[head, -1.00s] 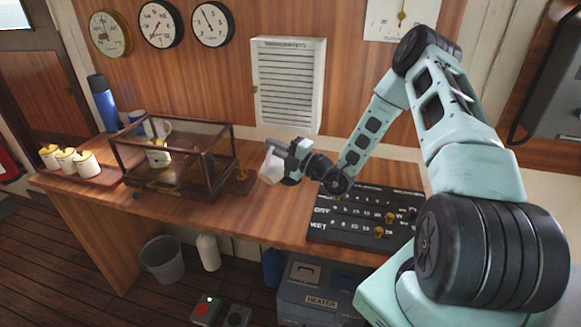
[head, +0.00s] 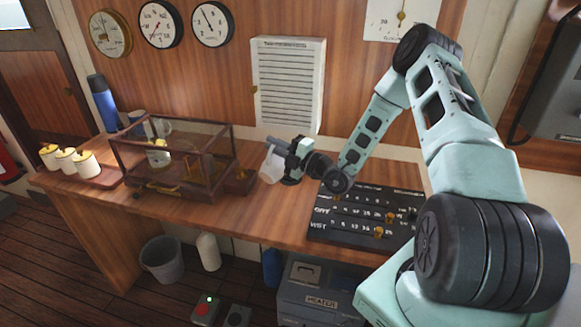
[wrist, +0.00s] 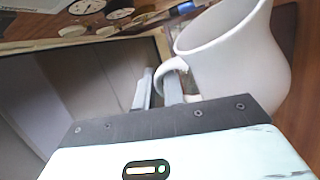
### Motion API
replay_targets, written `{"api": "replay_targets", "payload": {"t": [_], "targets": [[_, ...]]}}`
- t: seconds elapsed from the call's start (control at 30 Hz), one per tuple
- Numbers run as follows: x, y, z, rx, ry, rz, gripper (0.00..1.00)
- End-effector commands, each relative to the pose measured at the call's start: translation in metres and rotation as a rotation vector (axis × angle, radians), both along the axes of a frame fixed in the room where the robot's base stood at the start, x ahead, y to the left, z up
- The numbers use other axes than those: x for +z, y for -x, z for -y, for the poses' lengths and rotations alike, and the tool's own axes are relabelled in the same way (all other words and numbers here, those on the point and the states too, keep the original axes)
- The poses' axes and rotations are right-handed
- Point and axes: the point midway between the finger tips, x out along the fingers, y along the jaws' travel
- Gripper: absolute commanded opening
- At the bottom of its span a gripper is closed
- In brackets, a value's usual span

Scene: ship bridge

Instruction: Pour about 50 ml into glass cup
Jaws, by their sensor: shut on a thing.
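My gripper (head: 283,147) is shut on the handle of a white jug (head: 270,168) and holds it in the air above the counter, right of the glass case. In the wrist view the jug (wrist: 235,68) fills the upper right, with its handle between the fingers (wrist: 157,86). The jug looks tilted in the head view; its contents are hidden, and no stream shows. I cannot surely pick out the glass cup; a pale, clear-looking mug (head: 158,127) stands behind the case.
The brown-framed glass case (head: 205,190) stands on the wooden counter (head: 255,215). White lidded pots (head: 66,161) and a blue flask (head: 103,105) are at left. A dark lettered board (head: 345,228) lies under my arm. Bare counter lies between case and board.

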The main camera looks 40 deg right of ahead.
Motion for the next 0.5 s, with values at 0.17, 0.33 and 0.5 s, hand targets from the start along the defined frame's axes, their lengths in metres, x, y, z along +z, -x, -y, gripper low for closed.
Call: {"api": "replay_targets", "payload": {"t": [0.17,0.33,0.5], "targets": [[0.0017,-0.0006,0.0014,0.000,-0.012,-0.002,0.00],[0.0023,-0.0011,0.0025,0.000,-0.021,-0.006,0.00],[0.0029,-0.0016,0.0041,0.000,-0.031,-0.009,0.00]]}}
